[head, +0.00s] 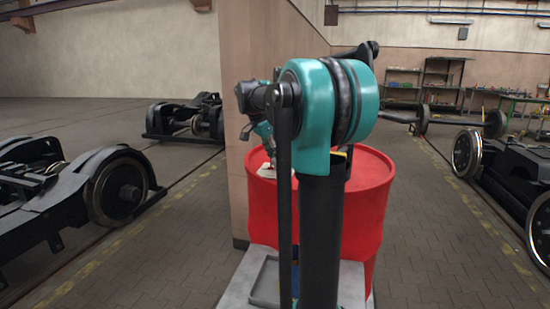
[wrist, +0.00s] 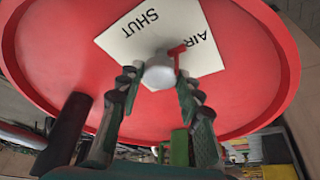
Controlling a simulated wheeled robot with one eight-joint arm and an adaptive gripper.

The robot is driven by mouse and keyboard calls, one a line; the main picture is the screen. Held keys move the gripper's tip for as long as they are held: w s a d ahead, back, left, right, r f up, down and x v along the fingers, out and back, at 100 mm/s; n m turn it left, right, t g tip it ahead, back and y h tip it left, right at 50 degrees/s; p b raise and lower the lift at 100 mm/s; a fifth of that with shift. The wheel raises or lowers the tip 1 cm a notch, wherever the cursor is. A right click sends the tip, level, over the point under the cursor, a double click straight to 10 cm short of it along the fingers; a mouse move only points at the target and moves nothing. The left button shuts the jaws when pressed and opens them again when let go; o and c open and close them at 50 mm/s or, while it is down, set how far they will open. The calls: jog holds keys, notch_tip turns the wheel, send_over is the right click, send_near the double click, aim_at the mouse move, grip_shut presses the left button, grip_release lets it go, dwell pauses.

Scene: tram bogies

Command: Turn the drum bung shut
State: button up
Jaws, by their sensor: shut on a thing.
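The red drum (head: 365,205) stands upright behind my arm in the head view. Its red top (wrist: 60,50) fills most of the wrist view. A white label (wrist: 125,38) on the top carries the words SHUT and AIR. The pale grey round bung (wrist: 158,72) sits at the label's lower edge, with a red pointer (wrist: 177,50) that reaches up and right, between the two words and nearer AIR. My gripper (wrist: 158,80) has its dark green fingers on either side of the bung and is shut on it. My arm hides much of the drum top in the head view.
A wall corner (head: 239,170) stands close left of the drum. A grey tray-like base (head: 235,285) lies in front of it. Wheeled bogies stand left (head: 70,190) and right (head: 510,160). Shelves (head: 440,80) stand far back. Paved floor is free on both sides.

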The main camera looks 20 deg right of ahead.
jog(key=n+t, duration=0.1)
jog(key=n, duration=0.3)
jog(key=shift+s+d+n+t+y, duration=0.1)
jog(key=shift+s+n+t+y, duration=0.1)
jog(key=shift+n+t+y, duration=0.2)
jog(key=n+t+y, duration=0.1)
jog(key=n, duration=0.3)
jog(key=shift+d, duration=0.1)
jog(key=n+y, duration=0.1)
jog(key=n, duration=0.1)
jog(key=n+t+y, duration=0.1)
jog(key=n, duration=0.2)
jog(key=shift+d, duration=0.1)
jog(key=shift+n+y, duration=0.8)
jog(key=shift+n, duration=1.2)
jog(key=shift+s, duration=0.1)
jog(key=o, duration=1.1)
